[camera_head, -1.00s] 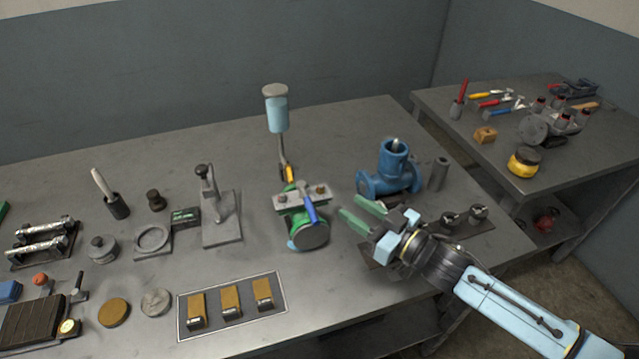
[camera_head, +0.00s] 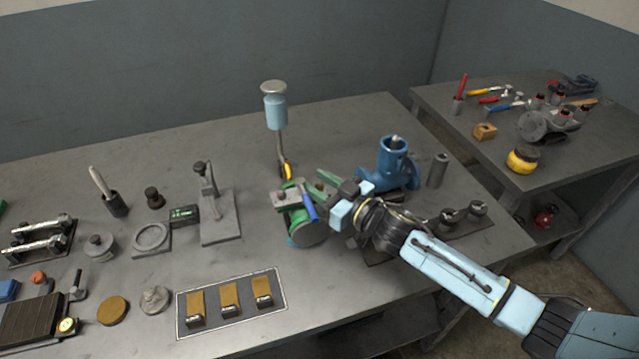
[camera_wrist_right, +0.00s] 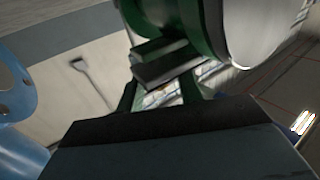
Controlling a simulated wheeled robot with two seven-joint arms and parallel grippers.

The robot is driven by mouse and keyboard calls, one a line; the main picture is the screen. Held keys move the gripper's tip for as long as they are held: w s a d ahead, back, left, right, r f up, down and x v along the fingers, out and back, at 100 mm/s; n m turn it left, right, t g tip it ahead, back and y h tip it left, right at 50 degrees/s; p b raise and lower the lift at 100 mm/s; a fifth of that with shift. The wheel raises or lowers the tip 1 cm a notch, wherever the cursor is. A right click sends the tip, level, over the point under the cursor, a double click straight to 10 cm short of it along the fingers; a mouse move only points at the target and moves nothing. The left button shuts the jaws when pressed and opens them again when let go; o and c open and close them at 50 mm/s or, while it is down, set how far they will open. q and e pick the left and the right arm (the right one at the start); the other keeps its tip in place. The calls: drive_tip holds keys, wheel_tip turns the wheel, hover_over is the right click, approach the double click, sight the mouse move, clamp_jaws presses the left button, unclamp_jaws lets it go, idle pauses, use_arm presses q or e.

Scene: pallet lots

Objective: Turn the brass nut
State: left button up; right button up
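A green valve (camera_head: 304,235) with a round grey flange stands mid-bench. A steel plate (camera_head: 286,201) is clamped across its top, with a blue handle (camera_head: 308,206) in front. My right gripper (camera_head: 319,184) reaches in from the right, its green fingers at the right end of the plate. Its fingers stand apart in the right wrist view (camera_wrist_right: 160,94), with the plate's grey edge and green valve body just beyond. The brass nut at that plate end is hidden by the fingers; I cannot tell whether they touch it. My left gripper is not in view.
A blue valve body (camera_head: 390,165) stands close behind my right gripper. A light-blue capped cylinder (camera_head: 275,108) rises on a stem behind the green valve. A tray with brass blocks (camera_head: 230,301) lies in front. The bench's back left is clear.

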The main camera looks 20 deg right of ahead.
clamp_jaws()
drive_tip(key=shift+a+r+m+t+h, duration=0.1)
drive_tip(key=shift+m+t+h, duration=0.2)
drive_tip(key=shift+m+h, duration=0.25)
drive_tip(key=shift+m+t+h, duration=0.25)
drive_tip(key=shift+t+h, duration=0.05)
drive_tip(key=shift+h, duration=0.25)
drive_tip(key=shift+o, duration=0.3)
unclamp_jaws()
drive_tip(key=v, duration=1.3)
drive_tip(key=shift+s+p, duration=0.2)
drive_tip(key=shift+p, duration=0.1)
